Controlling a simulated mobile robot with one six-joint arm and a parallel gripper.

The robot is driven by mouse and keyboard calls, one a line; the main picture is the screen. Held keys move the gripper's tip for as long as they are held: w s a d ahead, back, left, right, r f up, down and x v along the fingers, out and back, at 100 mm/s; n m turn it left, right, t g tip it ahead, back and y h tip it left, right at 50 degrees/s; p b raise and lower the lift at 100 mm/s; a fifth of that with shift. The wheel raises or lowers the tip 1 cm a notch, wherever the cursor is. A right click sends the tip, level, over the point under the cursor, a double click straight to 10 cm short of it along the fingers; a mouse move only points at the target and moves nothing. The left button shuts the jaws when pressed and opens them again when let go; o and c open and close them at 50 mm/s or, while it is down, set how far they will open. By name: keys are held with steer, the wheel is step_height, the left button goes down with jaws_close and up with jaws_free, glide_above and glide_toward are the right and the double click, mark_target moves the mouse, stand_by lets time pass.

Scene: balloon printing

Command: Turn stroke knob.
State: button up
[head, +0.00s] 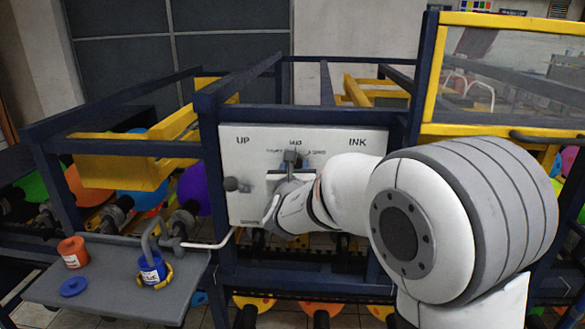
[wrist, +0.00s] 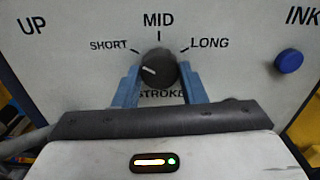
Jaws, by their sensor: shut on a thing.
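The black round stroke knob (wrist: 158,66) sits on the white panel (wrist: 80,75) in the wrist view, between the SHORT, MID and LONG labels. Its white mark points to the left, somewhat below the SHORT tick. My gripper (wrist: 157,75) is shut on the knob, with one blue finger at its left side and one at its right. The STROKE label is partly covered below the knob. In the head view the panel (head: 245,150) shows, and my arm hides much of its lower right part.
A blue button (wrist: 288,61) stands out under INK, right of my gripper. A dark round knob (head: 231,184) sticks out under UP. A grey shelf (head: 110,298) at lower left holds a red cup (head: 73,252) and a blue cup (head: 151,268). Dark blue frame bars surround the panel.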

steer(key=shift+a, duration=0.1)
steer(key=shift+c, duration=0.8)
steer(key=shift+f+b, duration=0.2)
steer(key=shift+b, duration=0.55)
steer(key=m+b, duration=1.8)
steer(key=b, duration=1.1)
steer(key=m+b, duration=0.2)
steer(key=m, duration=0.1)
steer(key=m+b, duration=0.2)
steer(key=b, duration=0.1)
steer(key=shift+r+m, duration=0.2)
steer(key=shift+m, duration=0.2)
